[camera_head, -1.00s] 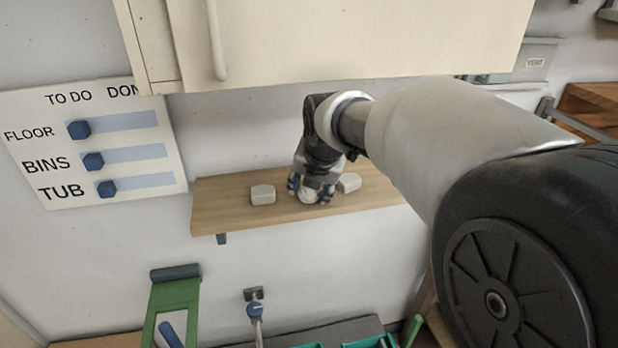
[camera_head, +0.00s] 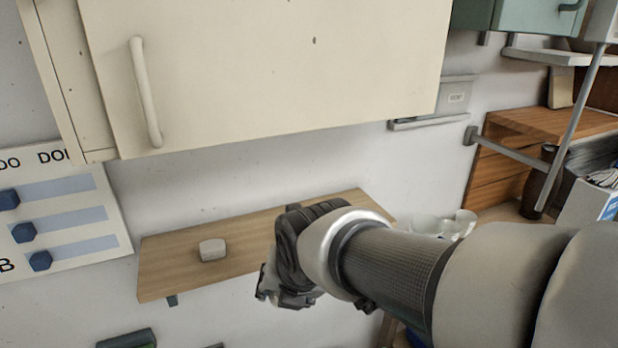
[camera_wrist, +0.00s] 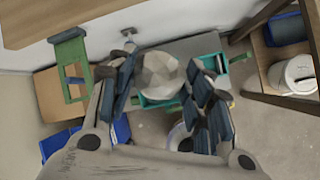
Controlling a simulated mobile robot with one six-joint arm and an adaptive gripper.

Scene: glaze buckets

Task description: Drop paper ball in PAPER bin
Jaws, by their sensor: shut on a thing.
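A pale, faceted paper ball (camera_wrist: 160,73) sits between the fingers of my gripper (camera_wrist: 164,84) in the wrist view. My gripper is shut on it, above the floor. In the head view my gripper (camera_head: 283,292) hangs in front of the wooden shelf's lower edge, and the ball is hidden there. I cannot read a PAPER label on any container. Below my gripper, the wrist view shows a round whitish bucket (camera_wrist: 178,138), partly hidden by the fingers, and a blue container (camera_wrist: 58,143) at the lower left.
The wooden shelf (camera_head: 185,262) holds a white block (camera_head: 212,249). A cream cabinet (camera_head: 270,70) hangs above it. In the wrist view, a teal tray (camera_wrist: 152,103) lies beyond the fingers, and a white lidded pot (camera_wrist: 292,74) stands on a wooden rack at the right.

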